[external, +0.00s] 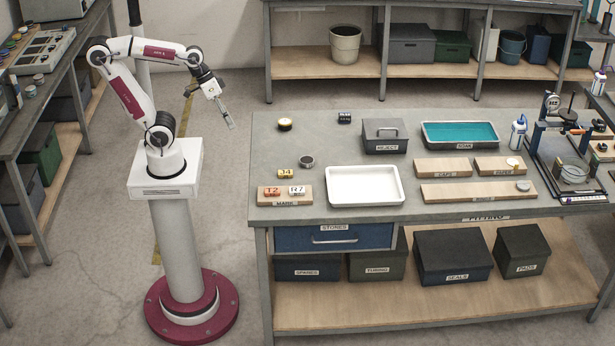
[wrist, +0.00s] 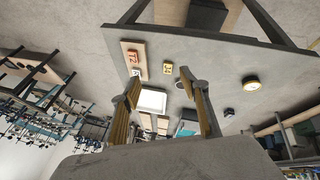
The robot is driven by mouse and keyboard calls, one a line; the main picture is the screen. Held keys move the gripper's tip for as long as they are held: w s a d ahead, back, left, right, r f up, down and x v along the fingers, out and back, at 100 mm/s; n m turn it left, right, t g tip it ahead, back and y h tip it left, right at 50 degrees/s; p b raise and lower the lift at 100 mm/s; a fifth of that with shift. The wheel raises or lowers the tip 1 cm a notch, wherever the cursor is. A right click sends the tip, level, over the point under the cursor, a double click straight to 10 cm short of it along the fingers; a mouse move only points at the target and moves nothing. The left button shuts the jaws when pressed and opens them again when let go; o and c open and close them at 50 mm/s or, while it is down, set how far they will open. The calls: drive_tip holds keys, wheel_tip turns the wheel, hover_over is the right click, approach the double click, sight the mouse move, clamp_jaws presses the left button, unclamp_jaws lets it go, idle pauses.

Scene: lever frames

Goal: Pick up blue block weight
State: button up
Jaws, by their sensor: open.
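A small dark blue block (external: 344,118), which looks like the blue block weight, sits near the back edge of the grey bench (external: 415,118), left of the lidded REJECT box. It seems to show in the wrist view as a small dark block (wrist: 229,112). My gripper (external: 231,125) hangs in the air left of the bench, well apart from the block, pointing down and slightly right. In the wrist view my gripper's two fingers (wrist: 160,90) are spread with nothing held between them. The block's markings are too small to read.
A yellow-topped round piece (external: 285,124) is left of the block. The REJECT box (external: 385,138) is close on its right.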

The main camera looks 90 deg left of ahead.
sight(341, 115)
drive_tip(key=w+a+f+n+t+h, duration=0.1)
drive_tip(key=w+a+n+t+h, duration=0.15)
drive_tip(key=w+n, duration=0.85)
drive_tip(key=w+a+f+n+t+h, duration=0.1)
drive_tip(key=w+a+n+t+h, duration=0.3)
drive_tip(key=w, duration=1.3)
drive_tip(key=w+a+f+n+y, duration=0.4)
drive_tip(key=w+a+f+n, duration=0.3)
drive_tip(key=w+a+n, duration=0.45)
drive_tip(key=a+f+n+y, duration=0.1)
drive_tip(key=a+f+n, duration=0.1)
drive_tip(key=a, duration=0.3)
drive_tip(key=a+f+n+t+y, duration=0.1)
drive_tip(key=a+f+n+y, duration=0.1)
drive_tip(key=a+f, duration=0.3)
drive_tip(key=a+f+n+t+y, duration=0.1)
drive_tip(key=a+f+n, duration=0.1)
drive_tip(key=a, duration=0.4)
drive_tip(key=shift+a+f+n+y, duration=0.25)
drive_tip(key=shift+a+f+y, duration=0.15)
drive_tip(key=shift+f, duration=0.4)
drive_tip(key=shift+w, duration=0.1)
drive_tip(key=shift+x, duration=1.1)
drive_tip(key=shift+w+f, duration=0.1)
